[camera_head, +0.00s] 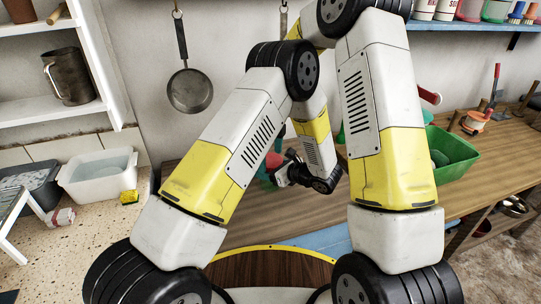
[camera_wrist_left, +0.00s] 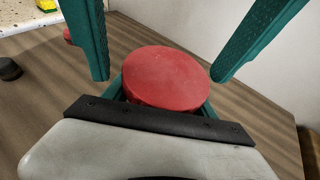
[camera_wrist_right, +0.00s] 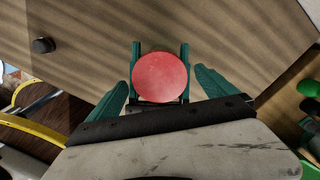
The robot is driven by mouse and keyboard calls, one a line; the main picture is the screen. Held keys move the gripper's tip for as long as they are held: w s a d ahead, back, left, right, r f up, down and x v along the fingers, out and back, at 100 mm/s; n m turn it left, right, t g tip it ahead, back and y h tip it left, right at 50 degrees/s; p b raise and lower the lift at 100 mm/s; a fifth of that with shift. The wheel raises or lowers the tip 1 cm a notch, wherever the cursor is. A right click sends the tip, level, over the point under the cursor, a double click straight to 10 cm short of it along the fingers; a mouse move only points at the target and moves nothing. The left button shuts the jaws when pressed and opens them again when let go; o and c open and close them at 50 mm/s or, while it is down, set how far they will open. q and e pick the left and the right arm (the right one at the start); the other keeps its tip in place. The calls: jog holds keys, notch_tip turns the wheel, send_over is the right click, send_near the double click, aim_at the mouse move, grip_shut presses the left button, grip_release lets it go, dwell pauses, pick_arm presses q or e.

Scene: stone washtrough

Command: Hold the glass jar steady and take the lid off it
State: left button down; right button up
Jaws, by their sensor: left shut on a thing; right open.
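The round red lid (camera_wrist_left: 165,77) sits on the jar, between the fingers in both wrist views, and it also shows in the right wrist view (camera_wrist_right: 161,77). The glass jar's body is hidden beneath the lid. My left gripper (camera_wrist_right: 161,47) is shut on the jar, its teal fingers on either side under the lid. My right gripper (camera_wrist_left: 160,74) is open, its fingers spread wide on both sides of the lid without visibly touching it. In the head view my right gripper (camera_head: 274,172) is partly hidden by my arms, and the left one cannot be made out.
A small dark round object (camera_wrist_right: 43,45) lies on the wooden worktop. A green bin (camera_head: 455,151) stands at the right, and a white basin (camera_head: 98,176) and a yellow sponge (camera_head: 129,197) at the left. Bare wood surrounds the jar.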

notch_tip(320, 180, up, 8)
jog(key=shift+f, duration=0.1)
jog(key=shift+c, duration=0.4)
jog(key=shift+f, duration=3.9)
jog(key=c, duration=1.5)
jog(key=shift+o, duration=0.3)
jog(key=shift+n, duration=1.7)
jog(key=o, duration=1.5)
jog(key=shift+o, duration=0.2)
